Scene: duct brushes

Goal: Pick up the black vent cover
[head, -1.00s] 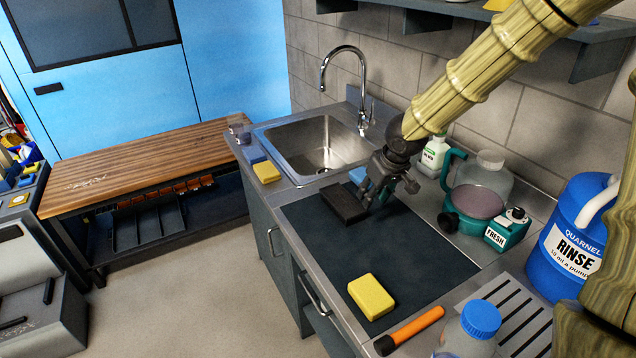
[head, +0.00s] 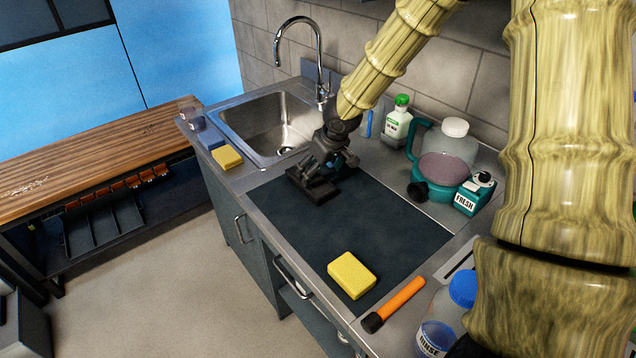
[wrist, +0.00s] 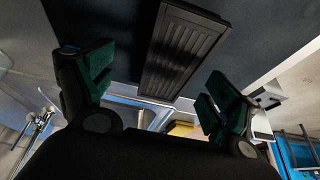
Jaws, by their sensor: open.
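The black vent cover (head: 318,192) lies on the dark mat (head: 380,225) at its far end, close to the sink. In the wrist view the slatted cover (wrist: 182,52) shows between and beyond the two green-padded fingers. My gripper (head: 322,172) is right above the cover in the head view and hides part of it. In the wrist view my gripper (wrist: 158,84) is open, with a finger on either side of the cover. Nothing is held. I cannot tell whether the fingertips touch the cover or mat.
The sink (head: 275,125) with its tall faucet (head: 318,50) is just behind. A yellow sponge (head: 351,275) and an orange-handled tool (head: 395,305) lie near the front. A green-capped bottle (head: 397,122), a jug (head: 445,160) and a FRESH container (head: 474,193) stand along the right.

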